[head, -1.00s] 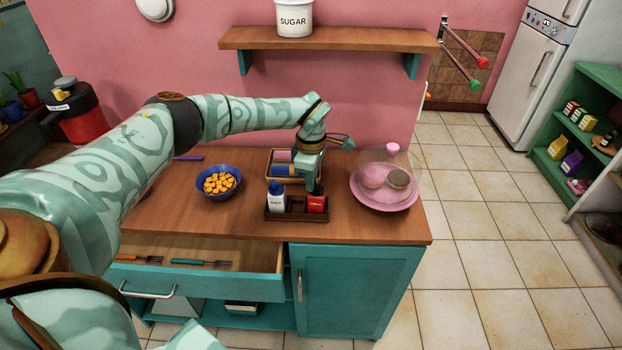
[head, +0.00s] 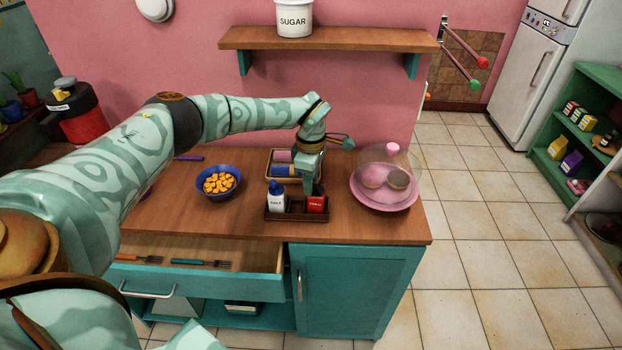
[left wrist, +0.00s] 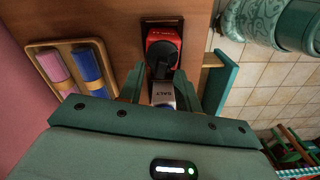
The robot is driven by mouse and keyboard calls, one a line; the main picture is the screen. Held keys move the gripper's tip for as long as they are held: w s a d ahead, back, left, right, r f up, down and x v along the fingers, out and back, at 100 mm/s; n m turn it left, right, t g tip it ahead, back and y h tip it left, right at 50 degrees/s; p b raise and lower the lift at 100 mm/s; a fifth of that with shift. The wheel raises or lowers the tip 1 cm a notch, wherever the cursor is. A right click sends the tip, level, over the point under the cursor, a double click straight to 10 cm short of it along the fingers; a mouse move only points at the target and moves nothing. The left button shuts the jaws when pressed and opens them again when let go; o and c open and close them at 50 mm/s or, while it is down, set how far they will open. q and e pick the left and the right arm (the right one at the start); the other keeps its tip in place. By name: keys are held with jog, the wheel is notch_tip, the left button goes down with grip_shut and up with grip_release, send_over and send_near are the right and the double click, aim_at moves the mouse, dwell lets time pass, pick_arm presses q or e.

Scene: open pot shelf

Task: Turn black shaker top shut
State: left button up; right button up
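The red shaker (head: 317,205) stands in a dark wooden caddy (head: 297,216) on the counter. In the left wrist view the red shaker (left wrist: 162,38) shows its black top (left wrist: 163,62). The white salt shaker (head: 276,203) with a dark blue top stands beside it on the left; its label also shows in the left wrist view (left wrist: 163,97). My left gripper (head: 310,190) is over the red shaker and hides its top in the head view. In the wrist view its fingers (left wrist: 160,76) are apart, near the black top; contact is unclear. My right gripper is not in view.
A tray with pink and blue rolls (head: 283,170) lies behind the caddy. A pink plate under a clear dome (head: 385,185) is at right, a blue bowl of orange cubes (head: 218,183) at left. An open drawer (head: 195,286) juts out in front.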

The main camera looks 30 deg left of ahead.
pick_arm(q)
notch_tip(320, 180, up, 16)
jog(key=p, duration=0.2)
jog(key=shift+r, duration=0.15)
